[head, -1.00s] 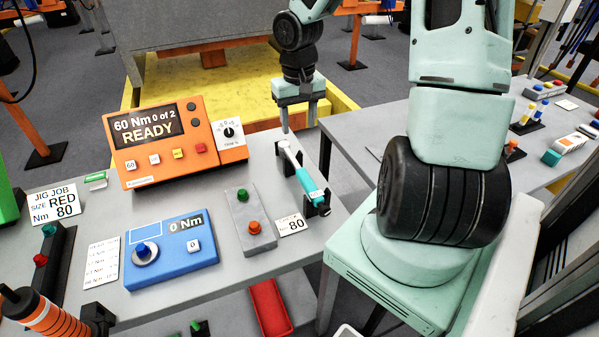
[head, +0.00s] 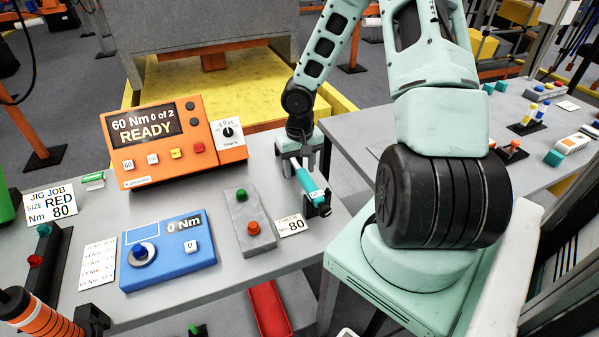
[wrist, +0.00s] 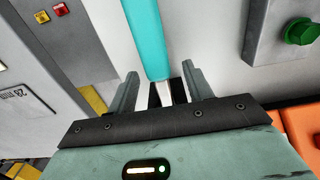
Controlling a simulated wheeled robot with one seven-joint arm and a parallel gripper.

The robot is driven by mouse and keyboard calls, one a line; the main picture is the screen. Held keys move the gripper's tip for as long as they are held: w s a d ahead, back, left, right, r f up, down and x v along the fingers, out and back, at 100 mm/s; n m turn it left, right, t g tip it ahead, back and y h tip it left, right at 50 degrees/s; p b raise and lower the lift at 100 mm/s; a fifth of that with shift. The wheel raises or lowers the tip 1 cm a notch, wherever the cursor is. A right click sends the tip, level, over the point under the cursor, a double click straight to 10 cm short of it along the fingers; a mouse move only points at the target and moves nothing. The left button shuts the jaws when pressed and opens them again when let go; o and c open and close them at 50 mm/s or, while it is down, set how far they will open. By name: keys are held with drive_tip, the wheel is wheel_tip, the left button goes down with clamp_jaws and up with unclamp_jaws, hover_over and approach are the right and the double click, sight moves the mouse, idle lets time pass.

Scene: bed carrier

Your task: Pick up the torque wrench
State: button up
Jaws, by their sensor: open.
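The torque wrench (head: 309,185) has a teal grip and a pale shaft, and rests in a black holder (head: 325,210) at the right end of the grey bench. My gripper (head: 297,168) is down over the far part of the wrench and hides its head end. The fingers are open, with a gap on each side of the wrench.
An orange controller (head: 158,145) reading READY stands left of the wrench. A blue tester (head: 168,255) sits nearer the front. A second table (head: 365,130) stands to the right.

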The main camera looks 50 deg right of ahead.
sight(299, 167)
drive_tip(key=shift+f, duration=0.8)
clamp_jaws()
drive_tip(key=shift+r, duration=0.1)
wheel_tip(299, 167, up, 10)
drive_tip(key=shift+p, duration=0.85)
drive_tip(key=shift+a, duration=0.1)
